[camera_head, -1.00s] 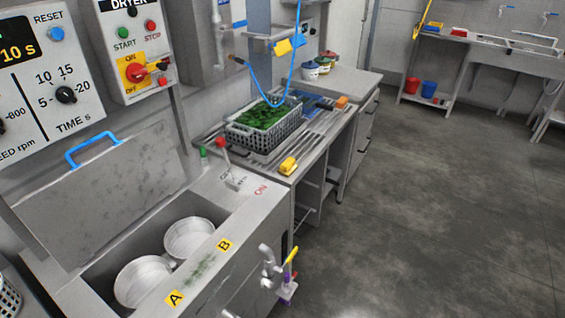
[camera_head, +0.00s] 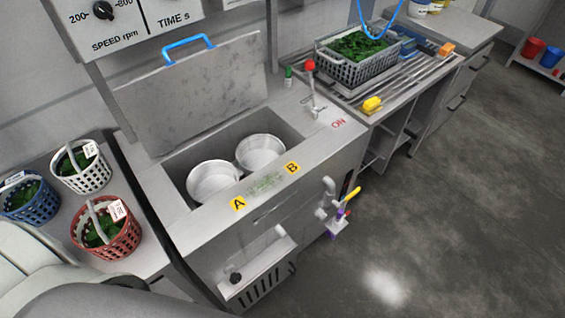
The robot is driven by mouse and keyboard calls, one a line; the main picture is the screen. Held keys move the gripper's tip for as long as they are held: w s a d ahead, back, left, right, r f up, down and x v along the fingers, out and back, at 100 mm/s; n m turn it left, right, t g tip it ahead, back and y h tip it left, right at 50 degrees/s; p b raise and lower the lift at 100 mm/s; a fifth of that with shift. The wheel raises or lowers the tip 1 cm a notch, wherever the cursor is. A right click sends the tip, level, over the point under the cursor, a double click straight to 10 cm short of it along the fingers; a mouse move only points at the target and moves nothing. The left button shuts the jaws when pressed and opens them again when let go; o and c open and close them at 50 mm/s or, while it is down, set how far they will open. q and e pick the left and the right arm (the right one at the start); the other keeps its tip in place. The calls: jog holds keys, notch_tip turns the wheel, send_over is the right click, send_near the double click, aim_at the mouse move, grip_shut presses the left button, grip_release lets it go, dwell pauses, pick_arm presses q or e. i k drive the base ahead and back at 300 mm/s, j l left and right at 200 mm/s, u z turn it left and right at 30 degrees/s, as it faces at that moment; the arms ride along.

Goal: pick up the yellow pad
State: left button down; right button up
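A small yellow pad (camera_head: 372,104) lies at the front edge of the ribbed metal drainboard (camera_head: 408,84), to the right of the two-basin sink unit. It is apart from the grey crate of greens behind it. Neither of my grippers shows in the head view. A pale rounded part at the lower left appears to be my own body.
A grey crate (camera_head: 343,70) of greens stands on the drainboard, with an orange block (camera_head: 446,49) to its right. A tap with a red knob (camera_head: 310,66) stands near the pad. Baskets, one red (camera_head: 121,240), stand at left. The right floor is open.

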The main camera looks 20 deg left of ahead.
aim_at(371, 107)
jog(key=i+l+u, duration=0.15)
jog(key=u, duration=0.25)
jog(key=i+l+u, duration=0.15)
jog(key=u, duration=0.2)
jog(key=i+l+u, duration=0.15)
jog(key=u, duration=0.25)
jog(key=i+l+u, duration=0.1)
jog(key=l+u, duration=0.3)
